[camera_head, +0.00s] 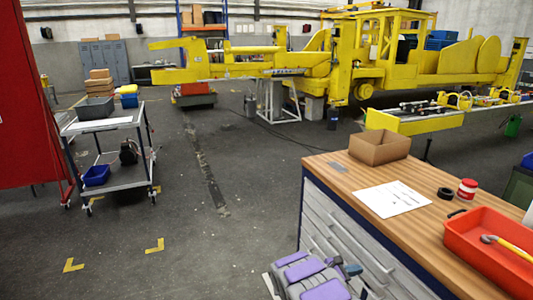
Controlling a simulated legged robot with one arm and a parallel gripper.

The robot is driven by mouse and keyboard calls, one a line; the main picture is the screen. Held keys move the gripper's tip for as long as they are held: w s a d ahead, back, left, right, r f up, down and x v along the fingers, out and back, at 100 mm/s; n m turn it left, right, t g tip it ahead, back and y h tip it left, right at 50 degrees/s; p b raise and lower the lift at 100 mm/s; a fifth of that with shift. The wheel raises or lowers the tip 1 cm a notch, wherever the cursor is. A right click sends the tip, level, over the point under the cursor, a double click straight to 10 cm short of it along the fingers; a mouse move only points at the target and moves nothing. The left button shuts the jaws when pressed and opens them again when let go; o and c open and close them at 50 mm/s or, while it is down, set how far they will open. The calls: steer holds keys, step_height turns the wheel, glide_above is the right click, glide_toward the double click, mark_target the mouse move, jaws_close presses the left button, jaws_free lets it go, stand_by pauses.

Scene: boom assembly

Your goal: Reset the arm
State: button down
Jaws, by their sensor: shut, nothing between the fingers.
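My arm, grey with purple panels, shows at the bottom centre, low beside the drawer cabinet's front. My gripper (350,269) seems to be the small dark, bluish end at its right. It is shut and empty, apart from the things on the worktop. The rest of my arm is cut off by the bottom edge of the picture.
A wood-topped drawer cabinet (318,172) stands close on the right, with a cardboard box (380,148), white paper (391,199) and red tray (480,247). A trolley (117,174) and red cabinet stand left. Yellow machinery (345,60) fills the back. The middle floor is open.

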steer(key=s+d+r+m+g+y, duration=0.2)
steer(key=s+r+m+g, duration=0.3)
steer(key=s+r, duration=0.5)
steer(key=s+d+r+m+g+y, duration=0.1)
steer(key=s+r+m+g+y, duration=0.1)
steer(key=s+r+m, duration=0.75)
steer(key=s+a+m+y, duration=0.2)
steer(key=s+a+y, duration=0.3)
steer(key=s+a, duration=0.6)
steer(key=s+a+r+m+t+y, duration=0.1)
steer(key=s+a+m+y, duration=0.2)
steer(key=s+a, duration=0.9)
steer(key=s+y, duration=0.3)
steer(key=s, duration=0.4)
steer(key=shift+s, duration=0.35)
steer(key=c, duration=1.8)
jaws_free()
steer(key=shift+m, duration=0.25)
